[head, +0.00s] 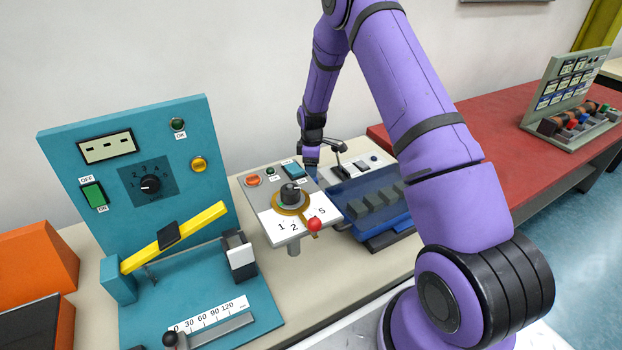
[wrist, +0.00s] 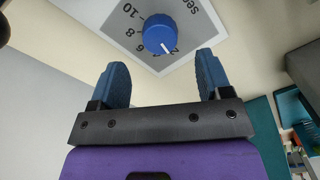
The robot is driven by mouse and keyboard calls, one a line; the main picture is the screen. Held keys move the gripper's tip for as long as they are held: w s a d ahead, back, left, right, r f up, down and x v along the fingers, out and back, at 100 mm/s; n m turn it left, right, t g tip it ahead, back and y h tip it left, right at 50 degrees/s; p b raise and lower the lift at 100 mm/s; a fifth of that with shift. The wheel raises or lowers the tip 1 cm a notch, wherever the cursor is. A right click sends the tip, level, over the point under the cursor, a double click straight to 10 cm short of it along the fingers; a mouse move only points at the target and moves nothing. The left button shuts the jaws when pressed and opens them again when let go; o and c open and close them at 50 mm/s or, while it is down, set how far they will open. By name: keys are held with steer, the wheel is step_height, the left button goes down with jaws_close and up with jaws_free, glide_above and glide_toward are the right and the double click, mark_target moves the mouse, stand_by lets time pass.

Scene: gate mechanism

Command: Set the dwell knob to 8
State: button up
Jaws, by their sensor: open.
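A blue round knob (wrist: 160,35) with a white pointer line sits on a grey dial plate (wrist: 196,42) at the top of the wrist view. The numbers 10, 8 and 6 show along its left and lower-left side. The pointer slants down and right, toward the low-number end, away from the 8. My gripper (wrist: 162,66) is open and empty, its blue fingers apart below the knob in that view, not closed around it. In the head view my gripper (head: 312,168) is low behind the middle console, and I cannot make out the blue knob there.
A teal panel (head: 205,130) with a black dial knob (head: 150,184) and a yellow lever (head: 190,231) stands at left. The middle console (head: 262,196) has a black knob (head: 291,194) and a red ball (head: 314,224). A translucent blue cover (head: 372,196) is at right.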

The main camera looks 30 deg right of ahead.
step_height(320, 180, down, 6)
steer(key=shift+r, duration=0.15)
stand_by(0.3)
steer(key=c, duration=0.9)
